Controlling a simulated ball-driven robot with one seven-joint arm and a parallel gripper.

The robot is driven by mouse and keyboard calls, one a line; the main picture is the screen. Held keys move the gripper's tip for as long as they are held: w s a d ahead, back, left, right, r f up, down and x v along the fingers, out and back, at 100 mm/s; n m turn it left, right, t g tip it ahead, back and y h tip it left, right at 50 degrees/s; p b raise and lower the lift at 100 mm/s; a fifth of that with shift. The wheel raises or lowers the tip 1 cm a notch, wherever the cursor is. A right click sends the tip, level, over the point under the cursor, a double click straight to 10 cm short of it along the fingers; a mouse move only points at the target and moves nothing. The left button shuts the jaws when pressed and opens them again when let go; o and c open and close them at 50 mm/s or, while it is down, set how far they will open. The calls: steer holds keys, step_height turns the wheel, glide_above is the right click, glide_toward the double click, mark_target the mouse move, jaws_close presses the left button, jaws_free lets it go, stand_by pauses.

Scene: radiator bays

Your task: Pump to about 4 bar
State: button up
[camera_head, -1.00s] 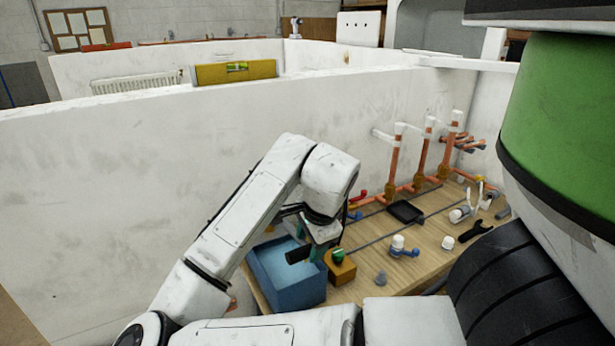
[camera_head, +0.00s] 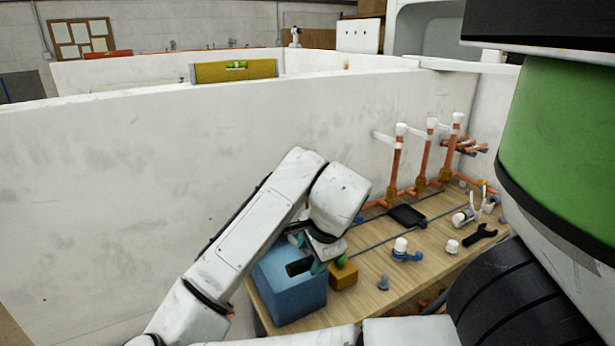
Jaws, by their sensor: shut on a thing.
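A blue box-shaped pump tank (camera_head: 292,292) stands at the left end of the wooden bench. A black handle grip (camera_head: 298,267) sticks out over its top toward the left. My gripper (camera_head: 322,264) reaches down from above beside the tank and is shut on this handle. The wrist hides most of the fingers and the rest of the lever. An orange-yellow block (camera_head: 344,275) stands right of the tank, with a green part at its top close to my gripper. No pressure reading can be made out.
Copper pipes with white caps (camera_head: 397,160) rise at the back of the bench (camera_head: 372,297). A black tray (camera_head: 407,217), a blue-and-white fitting (camera_head: 402,251), a grey piece (camera_head: 383,283) and a black wrench (camera_head: 482,237) lie to the right. A white wall (camera_head: 130,190) stands behind.

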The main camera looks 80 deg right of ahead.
steer(key=shift+w+f+t+h+b, duration=0.1)
steer(key=shift+f+t+h+b, duration=0.15)
steer(key=shift+f+b, duration=0.65)
steer(key=shift+w+f+t+h+b, duration=0.1)
steer(key=shift+f+t+h+b, duration=0.15)
steer(key=shift+f+b, duration=0.65)
steer(key=shift+g+y, duration=0.6)
steer(key=shift+y, duration=0.1)
steer(key=r+p, duration=0.4)
steer(key=p, duration=0.1)
steer(key=r+p, duration=0.2)
steer(key=shift+w+d, duration=0.25)
steer(key=shift+p, duration=0.35)
steer(key=shift+g+y, duration=0.5)
steer(key=r+p, duration=0.2)
steer(key=p, duration=0.1)
steer(key=d+r+p, duration=0.1)
steer(key=r+p, duration=0.1)
steer(key=shift+w, duration=0.35)
steer(key=shift+w+d+r+y+p, duration=0.15)
steer(key=shift+r+y+p, duration=0.15)
steer(key=shift+r+p, duration=0.25)
steer(key=shift+f, duration=0.25)
